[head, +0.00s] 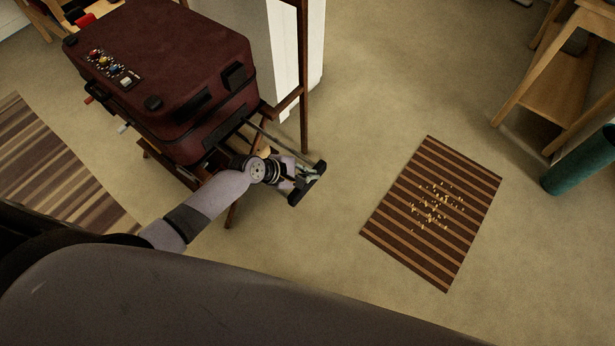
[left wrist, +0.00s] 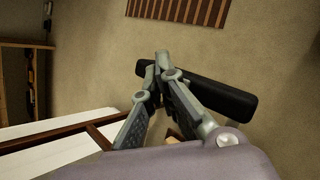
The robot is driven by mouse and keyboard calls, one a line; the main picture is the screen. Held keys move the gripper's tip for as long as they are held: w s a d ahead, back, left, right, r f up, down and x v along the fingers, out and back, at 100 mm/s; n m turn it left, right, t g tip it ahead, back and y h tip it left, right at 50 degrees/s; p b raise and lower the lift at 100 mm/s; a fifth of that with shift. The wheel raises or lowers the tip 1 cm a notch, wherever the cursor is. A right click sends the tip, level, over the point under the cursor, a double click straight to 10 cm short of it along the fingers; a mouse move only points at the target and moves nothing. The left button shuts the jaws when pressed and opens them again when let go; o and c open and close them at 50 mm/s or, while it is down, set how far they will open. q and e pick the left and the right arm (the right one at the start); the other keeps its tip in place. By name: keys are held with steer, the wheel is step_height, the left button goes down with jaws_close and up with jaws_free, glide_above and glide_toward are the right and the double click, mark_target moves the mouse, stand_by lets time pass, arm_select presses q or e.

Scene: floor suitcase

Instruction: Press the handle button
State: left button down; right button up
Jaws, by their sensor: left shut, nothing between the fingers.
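A dark red suitcase (head: 165,75) lies on a wooden stand at the upper left of the head view. Its pull handle is extended toward the lower right, ending in a black grip bar (head: 319,168). My left gripper (head: 303,174) is at this bar, shut and empty. In the left wrist view the black bar (left wrist: 222,96) crosses close by the shut fingertips of my left gripper (left wrist: 162,62). I cannot tell whether they touch it. The handle button cannot be made out. My right gripper is not in view.
The wooden stand's post (head: 304,80) rises beside a white cabinet (head: 296,50). A striped mat (head: 400,215) with small yellow bits lies on the floor to the right. A wooden table (head: 550,90) and a teal cylinder (head: 580,165) stand far right. Carpet between is clear.

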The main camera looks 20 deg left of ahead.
arm_select(q)
steer(key=shift+f+b, duration=0.3)
steer(key=shift+f, duration=0.4)
stand_by(0.6)
steer(key=shift+r+p, duration=0.9)
steer(key=shift+p, duration=0.15)
step_height(320, 180, up, 5)
steer(key=p, duration=0.5)
steer(key=shift+r+p, duration=0.1)
steer(key=shift+p, duration=0.25)
stand_by(0.4)
